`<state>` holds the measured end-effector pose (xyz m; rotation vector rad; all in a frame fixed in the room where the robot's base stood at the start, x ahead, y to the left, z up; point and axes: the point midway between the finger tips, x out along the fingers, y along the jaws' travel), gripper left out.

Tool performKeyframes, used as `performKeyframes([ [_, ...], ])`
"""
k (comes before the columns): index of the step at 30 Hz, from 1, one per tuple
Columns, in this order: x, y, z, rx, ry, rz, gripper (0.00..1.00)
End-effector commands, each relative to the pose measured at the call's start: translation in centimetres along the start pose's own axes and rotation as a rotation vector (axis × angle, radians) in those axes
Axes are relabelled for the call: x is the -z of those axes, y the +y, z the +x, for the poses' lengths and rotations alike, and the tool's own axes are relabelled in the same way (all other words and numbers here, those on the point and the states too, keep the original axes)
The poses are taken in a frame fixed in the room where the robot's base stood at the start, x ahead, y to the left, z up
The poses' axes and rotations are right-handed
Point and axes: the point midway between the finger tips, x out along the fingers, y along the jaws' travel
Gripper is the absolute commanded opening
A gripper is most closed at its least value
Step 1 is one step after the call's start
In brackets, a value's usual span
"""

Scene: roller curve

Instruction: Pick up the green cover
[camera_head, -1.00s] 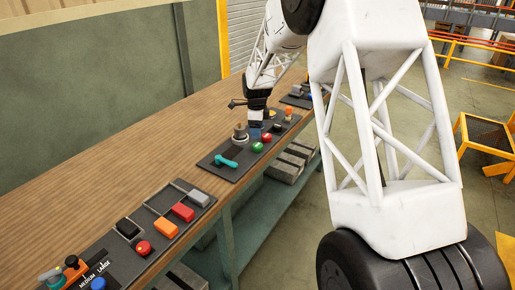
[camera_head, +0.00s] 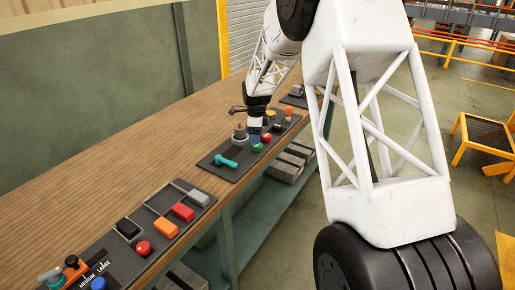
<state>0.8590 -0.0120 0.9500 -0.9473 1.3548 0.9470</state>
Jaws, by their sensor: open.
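A small green round piece (camera_head: 257,147) sits on the front edge of the middle dark panel (camera_head: 213,169), beside a red round one. It may be the green cover, but it is too small to be sure. A teal handle-like piece (camera_head: 226,162) lies on the same panel's near end. My gripper (camera_head: 255,128) is open and above the panel, just behind the green piece and apart from it. The fingertips are small and partly blend with the parts behind them.
A metal cylinder (camera_head: 240,133) stands close left of my gripper. A red round piece (camera_head: 267,138) is close to the right. A nearer panel (camera_head: 150,262) carries several coloured blocks and buttons. The wooden bench top (camera_head: 120,160) behind the panels is clear.

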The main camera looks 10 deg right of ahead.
Motion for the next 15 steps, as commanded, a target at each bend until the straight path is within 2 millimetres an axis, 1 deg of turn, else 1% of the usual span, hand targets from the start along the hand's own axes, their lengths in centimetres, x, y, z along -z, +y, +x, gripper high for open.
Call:
performKeyframes([
  [8, 0.0, 0.0, 0.3, -0.001, 0.000, 0.000, 0.73],
  [11, 0.0, 0.0, 1.0, -0.002, 0.001, 0.000, 0.73],
  [15, 0.0, 0.0, 2.5, -0.002, 0.001, 0.000, 0.73],
])
